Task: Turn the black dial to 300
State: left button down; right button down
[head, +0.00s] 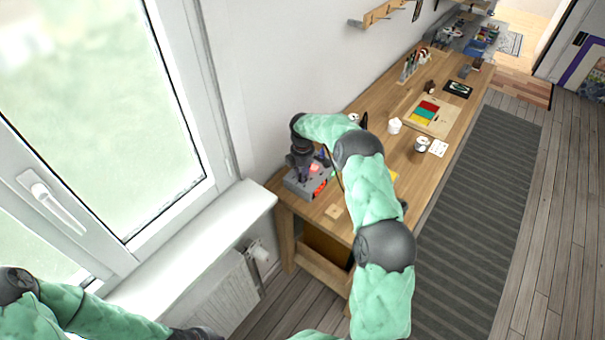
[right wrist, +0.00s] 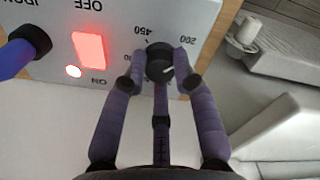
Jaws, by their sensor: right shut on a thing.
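The black dial (right wrist: 157,66) is on the pale face of a control box, seen upside down in the right wrist view. Printed numbers including 200 and 450 stand around it, others partly hidden by fingers. A light pointer mark on the dial points toward the lower right of that view. My right gripper (right wrist: 160,58) is shut on the dial, with purple fingers on both sides. In the head view my right gripper (head: 300,163) is over the grey control box (head: 296,187), and the dial cannot be made out there.
The box stands at the near end of the wooden workbench (head: 385,108), close to the windowsill (head: 200,245). White cups and a board lie farther along.

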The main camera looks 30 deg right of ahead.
jog(key=m+b, duration=0.1)
jog(key=m, duration=0.3)
jog(key=shift+m, duration=0.4)
jog(key=m+b, duration=0.1)
jog(key=m, duration=0.9)
jog(key=shift+m+b, duration=0.3)
jog(key=shift+m, duration=0.1)
jog(key=m, duration=0.5)
jog(key=shift+m, duration=0.4)
jog(key=c, duration=1)
grip_release()
